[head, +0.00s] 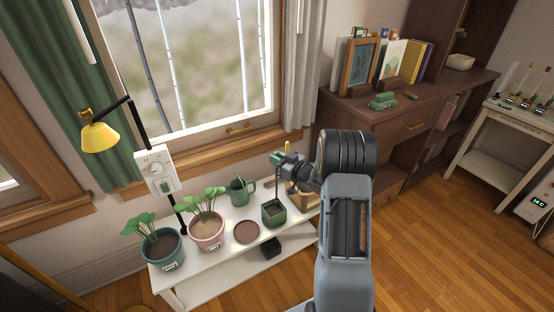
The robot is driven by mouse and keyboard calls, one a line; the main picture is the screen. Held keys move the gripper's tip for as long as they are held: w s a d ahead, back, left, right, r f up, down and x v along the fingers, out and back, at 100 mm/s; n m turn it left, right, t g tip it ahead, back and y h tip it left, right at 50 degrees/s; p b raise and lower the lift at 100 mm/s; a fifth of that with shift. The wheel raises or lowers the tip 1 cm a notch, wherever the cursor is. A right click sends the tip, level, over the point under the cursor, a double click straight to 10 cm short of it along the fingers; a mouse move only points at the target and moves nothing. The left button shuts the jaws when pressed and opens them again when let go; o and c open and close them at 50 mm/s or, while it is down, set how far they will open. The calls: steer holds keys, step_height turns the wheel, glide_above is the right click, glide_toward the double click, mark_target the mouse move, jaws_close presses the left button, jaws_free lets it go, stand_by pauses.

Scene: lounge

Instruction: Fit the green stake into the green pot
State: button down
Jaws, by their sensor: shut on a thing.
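The green pot (274,220), square with dark soil, stands near the right end of the white bench. The thin green stake (278,184) is upright over the pot. My gripper (278,160) is shut on the upper part of the stake, above the pot. The lower end of the stake appears at or just above the soil; I cannot tell whether it is in the pot.
On the white bench (190,284) stand a teal pot (164,262) and a pink pot (208,244) with plants, a brown-filled saucer (246,232) and a green watering can (240,190). A wooden holder (300,203) is close right of the green pot. A yellow lamp (99,137) hangs left.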

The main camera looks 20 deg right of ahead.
step_height(320, 180, down, 7)
steer(key=b, duration=0.5)
stand_by(2.7)
steer(key=c, duration=1)
jaws_free()
steer(key=shift+r, duration=0.1)
steer(key=shift+s, duration=0.1)
steer(key=shift+p+v, duration=0.3)
steer(key=shift+v, duration=2.65)
